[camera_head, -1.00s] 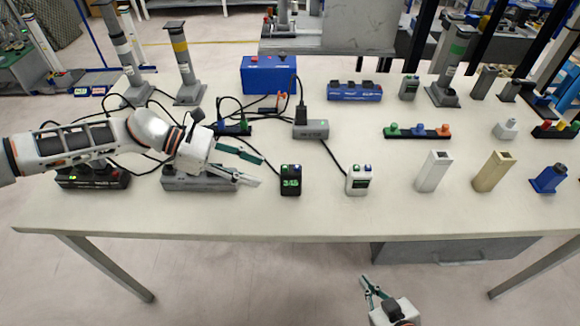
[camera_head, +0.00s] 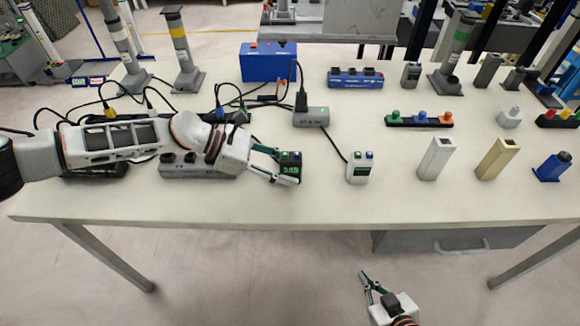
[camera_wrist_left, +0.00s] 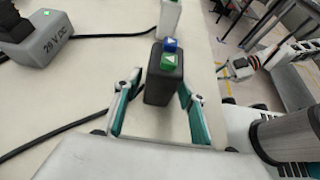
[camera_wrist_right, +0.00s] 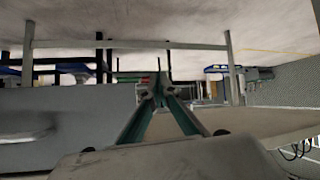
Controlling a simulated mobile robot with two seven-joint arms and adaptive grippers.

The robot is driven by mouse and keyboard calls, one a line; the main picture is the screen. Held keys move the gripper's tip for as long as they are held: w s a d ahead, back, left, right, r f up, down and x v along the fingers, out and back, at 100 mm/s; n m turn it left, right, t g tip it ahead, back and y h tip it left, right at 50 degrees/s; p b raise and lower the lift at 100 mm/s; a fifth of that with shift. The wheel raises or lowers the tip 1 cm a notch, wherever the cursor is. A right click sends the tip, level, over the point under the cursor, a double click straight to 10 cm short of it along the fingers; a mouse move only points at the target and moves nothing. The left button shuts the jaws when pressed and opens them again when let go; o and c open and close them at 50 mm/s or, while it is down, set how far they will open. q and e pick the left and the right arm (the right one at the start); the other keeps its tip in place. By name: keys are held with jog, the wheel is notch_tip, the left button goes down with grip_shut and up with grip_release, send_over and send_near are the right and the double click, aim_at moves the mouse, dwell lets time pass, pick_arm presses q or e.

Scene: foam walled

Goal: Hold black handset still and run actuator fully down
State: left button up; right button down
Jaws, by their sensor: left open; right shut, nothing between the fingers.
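In the left wrist view the handset (camera_wrist_left: 163,82) shows a blue and a green arrow button on top. My left gripper (camera_head: 287,168) is open, with a finger on either side of the handset; contact is unclear. My right gripper (camera_head: 368,281) is shut and empty, in front of and below the table edge. Upright grey columns with a yellow band (camera_head: 180,45) and a green band (camera_head: 459,50) stand at the back; which is the actuator is unclear.
A white handset (camera_head: 360,168) stands to the right of the black one, with a grey power box (camera_head: 311,117) behind. My left arm passes over a grey socket strip (camera_head: 190,168). Cables cover the table's back left. White (camera_head: 435,158) and beige (camera_head: 497,158) blocks stand further right.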

pick_arm(q)
jog(key=shift+d, duration=0.1)
jog(key=c, duration=0.7)
dwell(1.0)
